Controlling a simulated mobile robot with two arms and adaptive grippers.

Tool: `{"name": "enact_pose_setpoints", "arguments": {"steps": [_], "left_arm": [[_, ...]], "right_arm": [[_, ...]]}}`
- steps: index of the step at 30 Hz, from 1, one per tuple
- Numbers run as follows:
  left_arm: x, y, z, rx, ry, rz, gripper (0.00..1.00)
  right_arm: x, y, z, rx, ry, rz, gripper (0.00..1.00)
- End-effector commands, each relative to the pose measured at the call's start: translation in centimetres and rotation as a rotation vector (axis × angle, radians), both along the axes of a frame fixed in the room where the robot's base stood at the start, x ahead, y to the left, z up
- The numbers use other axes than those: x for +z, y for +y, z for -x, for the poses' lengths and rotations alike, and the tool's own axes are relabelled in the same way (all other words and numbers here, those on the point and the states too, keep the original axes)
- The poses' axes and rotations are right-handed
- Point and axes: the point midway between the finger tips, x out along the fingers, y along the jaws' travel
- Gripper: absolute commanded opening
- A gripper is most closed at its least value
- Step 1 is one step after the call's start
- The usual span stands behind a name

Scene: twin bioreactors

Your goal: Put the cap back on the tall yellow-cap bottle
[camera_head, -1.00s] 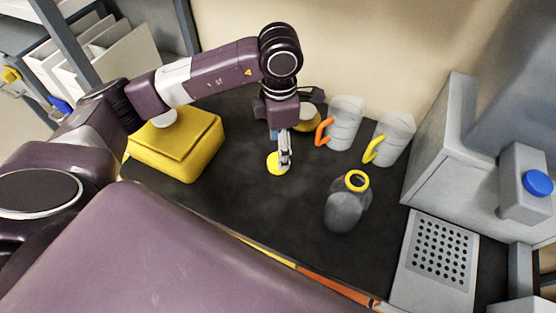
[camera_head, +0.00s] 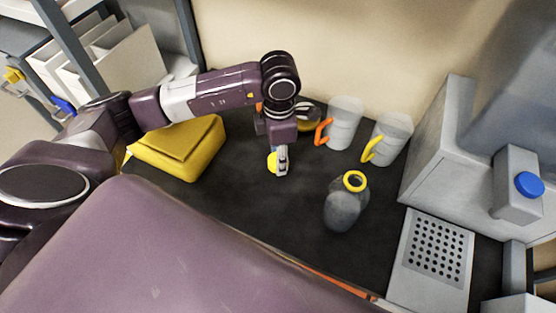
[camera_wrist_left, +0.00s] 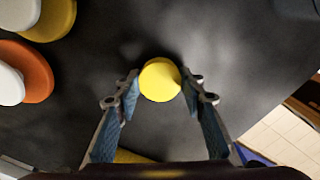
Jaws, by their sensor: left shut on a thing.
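The tall bottle (camera_head: 345,210) is grey and translucent, with a yellow ring around its open neck (camera_head: 355,181). It stands upright on the dark bench right of my left gripper (camera_head: 280,163). A round yellow cap (camera_head: 272,162) is at my left fingertips. In the left wrist view my left gripper (camera_wrist_left: 160,88) is shut on the yellow cap (camera_wrist_left: 160,80), one finger on each side. In the head view the fingers partly hide the cap. I cannot tell whether it touches the bench. My right gripper is in neither view.
A yellow box (camera_head: 180,150) is at left. A perforated plate (camera_head: 437,250) and grey equipment are at right. Bench between gripper and bottle is clear.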

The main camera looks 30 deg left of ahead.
Motion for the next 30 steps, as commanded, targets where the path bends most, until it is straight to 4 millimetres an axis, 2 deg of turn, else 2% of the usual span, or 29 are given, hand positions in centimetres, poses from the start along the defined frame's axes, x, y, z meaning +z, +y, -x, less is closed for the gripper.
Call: {"name": "enact_pose_setpoints", "arguments": {"steps": [8, 11, 21, 25, 30], "left_arm": [[0.1, 0.0, 0.0, 0.000, -0.001, 0.000, 0.21], [0.9, 0.0, -0.1, 0.000, -0.003, 0.000, 0.21], [7.4, 0.0, -0.2, -0.001, -0.006, 0.000, 0.21], [9.1, 0.0, -0.1, 0.001, -0.003, 0.000, 0.21], [10.0, 0.0, 0.0, 0.000, -0.001, -0.001, 0.21]], "right_arm": [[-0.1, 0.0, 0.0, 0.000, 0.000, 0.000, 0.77], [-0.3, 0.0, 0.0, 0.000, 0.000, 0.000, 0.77], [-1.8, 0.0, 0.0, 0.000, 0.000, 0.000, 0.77], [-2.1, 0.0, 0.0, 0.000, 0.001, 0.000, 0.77], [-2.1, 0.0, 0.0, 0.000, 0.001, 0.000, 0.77]]}}
